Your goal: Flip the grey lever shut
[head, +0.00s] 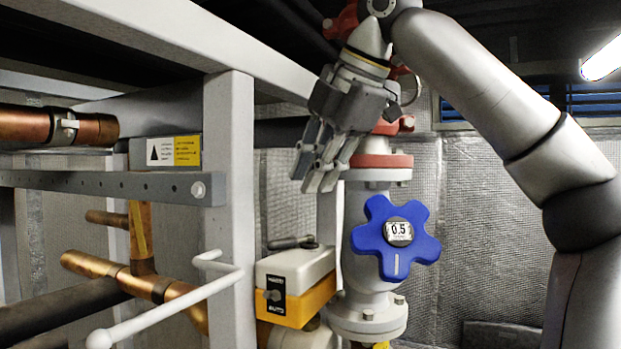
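A light grey cranked lever (175,305) with a ball end shows at the lower left of the head view. It slants from beside the grey upright post down towards the lower left. A smaller dark grey lever (290,243) lies roughly level on top of a white and yellow box (295,284). I cannot tell which of the two is the task's lever. My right gripper (320,178) points down above the box, apart from both levers. Its fingers are close together and seen from the side, so its opening is unclear. Nothing shows in it. My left gripper is not in view.
A blue star-shaped handwheel (397,237) on a pale valve body stands right of the box. A red flange (380,160) is just behind my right gripper. A grey frame post (229,200) and copper pipes (95,268) fill the left side.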

